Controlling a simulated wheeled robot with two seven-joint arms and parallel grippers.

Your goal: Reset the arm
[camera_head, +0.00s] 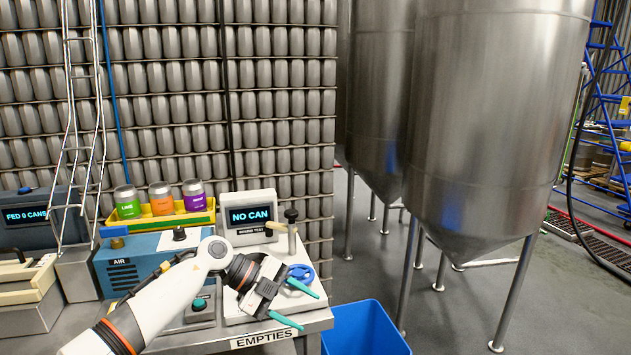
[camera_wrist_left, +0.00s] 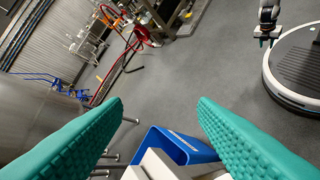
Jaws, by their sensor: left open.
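My left arm comes in from the left over the front of the bench in the head view. Its gripper (camera_head: 308,310) has two teal fingers spread apart with nothing between them. It hangs near the bench's right front corner, close to the blue round handle (camera_head: 300,276). In the left wrist view the teal fingers (camera_wrist_left: 160,112) stand wide apart and empty, with the blue bin (camera_wrist_left: 178,146) beyond them. What looks like my right gripper (camera_wrist_left: 268,38) shows small at the top right of that view; its jaw opening is unclear. It is not in the head view.
The "NO CAN" display (camera_head: 250,216) and the blue "AIR" unit (camera_head: 150,262) stand on the bench. A yellow tray (camera_head: 150,221) holds three coloured cans. The blue bin (camera_head: 362,330) stands right of the "EMPTIES" label (camera_head: 264,339). Steel tanks (camera_head: 480,130) stand behind; open floor lies right.

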